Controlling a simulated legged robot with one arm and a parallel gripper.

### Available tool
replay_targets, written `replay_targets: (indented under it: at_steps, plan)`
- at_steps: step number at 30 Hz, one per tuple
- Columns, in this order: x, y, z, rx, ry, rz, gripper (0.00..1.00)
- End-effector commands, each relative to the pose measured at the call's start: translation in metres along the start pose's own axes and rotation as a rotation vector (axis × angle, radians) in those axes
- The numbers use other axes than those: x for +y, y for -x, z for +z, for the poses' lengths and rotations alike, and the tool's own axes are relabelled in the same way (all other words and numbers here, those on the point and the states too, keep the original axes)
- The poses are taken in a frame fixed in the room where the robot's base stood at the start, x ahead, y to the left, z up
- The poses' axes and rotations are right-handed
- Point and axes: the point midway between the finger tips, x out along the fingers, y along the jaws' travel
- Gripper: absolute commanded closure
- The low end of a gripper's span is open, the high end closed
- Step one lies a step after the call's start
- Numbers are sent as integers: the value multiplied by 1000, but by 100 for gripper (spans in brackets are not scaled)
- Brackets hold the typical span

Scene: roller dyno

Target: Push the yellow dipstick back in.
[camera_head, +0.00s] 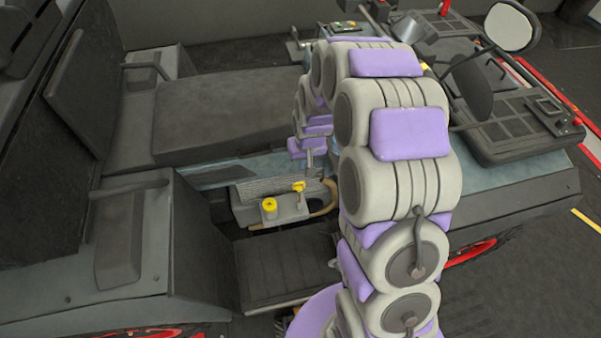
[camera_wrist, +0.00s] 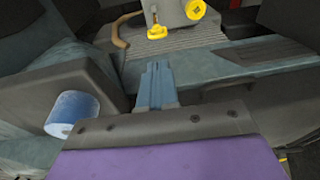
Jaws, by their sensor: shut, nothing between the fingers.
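The yellow dipstick (camera_head: 299,187) stands at the right end of a grey engine housing (camera_head: 287,212), in a recess of the vehicle. A short length below its handle shows. In the wrist view the yellow dipstick handle (camera_wrist: 157,32) is at the top centre, beyond my fingertips. My gripper (camera_wrist: 156,68) is shut and empty, its blue-grey fingers together and pointing towards the dipstick, with a visible gap between. In the head view my gripper (camera_head: 309,163) is behind the dipstick, partly hidden by my arm.
A round yellow cap (camera_head: 269,205) sits left of the dipstick; the cap also shows in the wrist view (camera_wrist: 195,9). A tan hose (camera_head: 327,202) curves close by on the right. The dark seat (camera_head: 235,115) and side panels border the recess.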

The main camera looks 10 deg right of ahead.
Motion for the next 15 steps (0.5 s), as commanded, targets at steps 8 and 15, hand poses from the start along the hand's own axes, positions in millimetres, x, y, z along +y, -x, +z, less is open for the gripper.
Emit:
replay_targets:
  at_steps: [8,15]
  plan:
    - [4,-18,-8,14,-3,-1,100]
    - [3,-46,-8,12,-3,0,100]
